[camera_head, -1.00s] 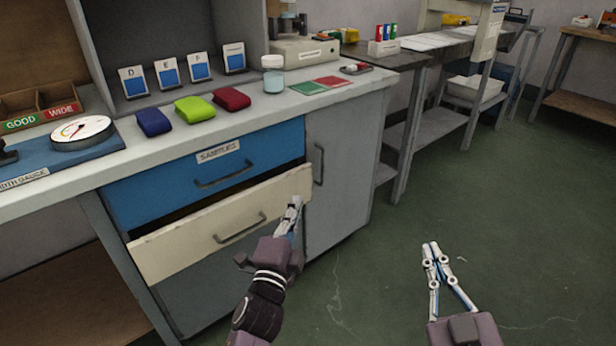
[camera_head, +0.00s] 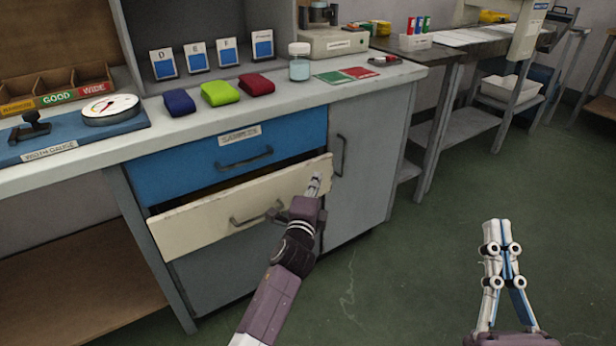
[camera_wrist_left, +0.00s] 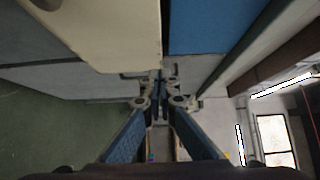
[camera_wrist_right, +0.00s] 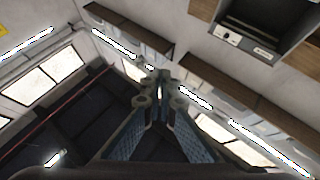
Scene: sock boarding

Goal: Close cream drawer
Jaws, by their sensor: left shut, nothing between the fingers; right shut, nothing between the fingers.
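The cream drawer (camera_head: 190,224) is partly open below the blue drawer (camera_head: 185,172), with a dark gap behind its top edge. Its front also shows in the left wrist view (camera_wrist_left: 100,35). My left gripper (camera_head: 315,180) is shut and empty at the right end of the cream front; I cannot tell whether it touches. It also shows shut in the left wrist view (camera_wrist_left: 158,78). The grey drawer handle (camera_head: 255,214) is partly hidden by my left arm. My right gripper (camera_head: 497,226) is shut and empty, out over the floor to the right.
The counter (camera_head: 290,105) above holds a jar (camera_head: 299,64), a green block (camera_head: 220,92), other coloured blocks and a gauge (camera_head: 110,108). A grey cabinet door (camera_head: 365,165) is right of the drawers. The green floor (camera_head: 410,270) in front is clear.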

